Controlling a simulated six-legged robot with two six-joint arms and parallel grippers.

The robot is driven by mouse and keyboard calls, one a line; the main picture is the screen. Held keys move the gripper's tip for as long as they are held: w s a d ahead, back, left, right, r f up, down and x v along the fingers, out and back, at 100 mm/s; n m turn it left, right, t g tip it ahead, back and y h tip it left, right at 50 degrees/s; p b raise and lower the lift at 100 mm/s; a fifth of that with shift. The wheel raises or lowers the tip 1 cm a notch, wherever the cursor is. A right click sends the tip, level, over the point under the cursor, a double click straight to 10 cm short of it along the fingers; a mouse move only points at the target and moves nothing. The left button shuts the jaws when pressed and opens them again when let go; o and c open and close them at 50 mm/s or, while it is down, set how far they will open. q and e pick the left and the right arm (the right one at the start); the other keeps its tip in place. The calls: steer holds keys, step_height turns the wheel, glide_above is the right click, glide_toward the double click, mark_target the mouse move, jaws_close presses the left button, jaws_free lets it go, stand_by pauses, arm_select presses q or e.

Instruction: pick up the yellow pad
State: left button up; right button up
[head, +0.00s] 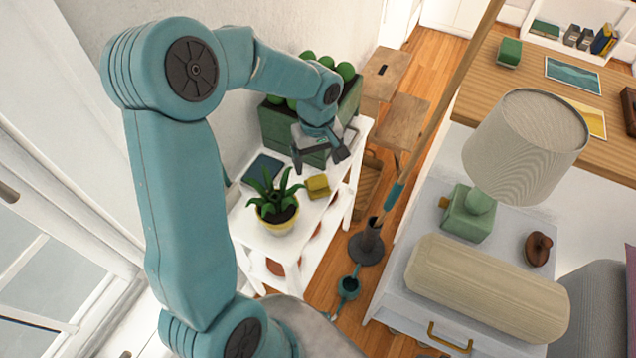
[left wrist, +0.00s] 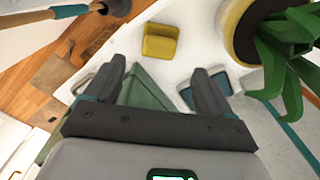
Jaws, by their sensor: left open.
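The yellow pad (head: 318,186) is a small block on the white shelf table (head: 262,238), right of the potted plant (head: 277,205). In the left wrist view the yellow pad (left wrist: 160,42) lies on the white top beyond my fingertips, roughly centred between them. My left gripper (head: 320,160) is open and empty, above the table and a little behind the pad in the head view. Its two fingers also show in the left wrist view (left wrist: 158,88), apart from the pad. My right gripper is not in view.
A green planter box (head: 290,131) stands at the table's back, with a dark blue book (head: 263,170) left of the pad. In the left wrist view the plant's yellow pot (left wrist: 233,30) is close right of the pad. A leaning pole (head: 430,130) stands right of the table.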

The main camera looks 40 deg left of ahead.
mark_target(318, 179)
arm_select(q)
step_height(318, 179, down, 7)
steer(key=shift+d+r, duration=0.1)
steer(key=c, duration=1.2)
steer(key=shift+r, duration=0.1)
step_height(318, 179, up, 20)
steer(key=shift+p, duration=0.65)
